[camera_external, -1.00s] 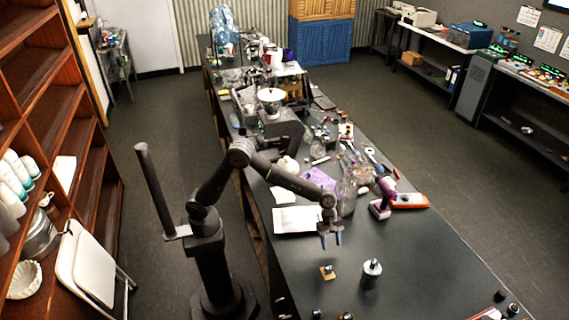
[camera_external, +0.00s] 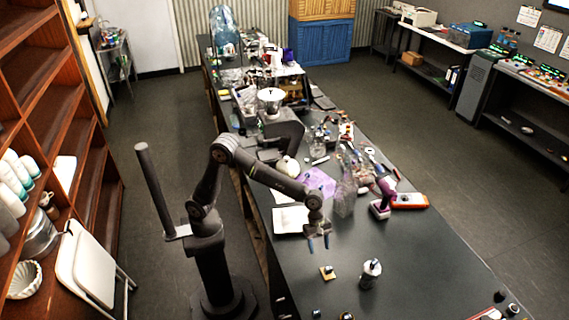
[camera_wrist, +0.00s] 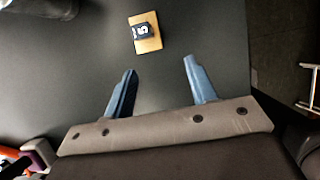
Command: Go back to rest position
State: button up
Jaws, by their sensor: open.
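My gripper (camera_external: 319,243) is open and empty above the dark bench (camera_external: 420,262), near the white sheet. Its two blue fingers point down and stand apart; they also show in the wrist view (camera_wrist: 160,85), with only bare bench between them. A small wooden block with a black part on it (camera_external: 327,272) lies on the bench below and in front of the gripper. The same block (camera_wrist: 146,36) shows beyond the fingertips in the wrist view. A silver cylinder with a dark top (camera_external: 370,273) stands to the right of the block.
A purple and white tool (camera_external: 381,204) and an orange device (camera_external: 410,201) lie right of the gripper. A clear bag-like object (camera_external: 346,194) is close behind it. Farther back the bench is cluttered. Its front right is mostly clear. Shelves (camera_external: 60,100) stand at left.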

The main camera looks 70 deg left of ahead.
jog(key=d+r, duration=0.2)
jog(key=d, duration=0.5)
jog(key=shift+r, duration=0.35)
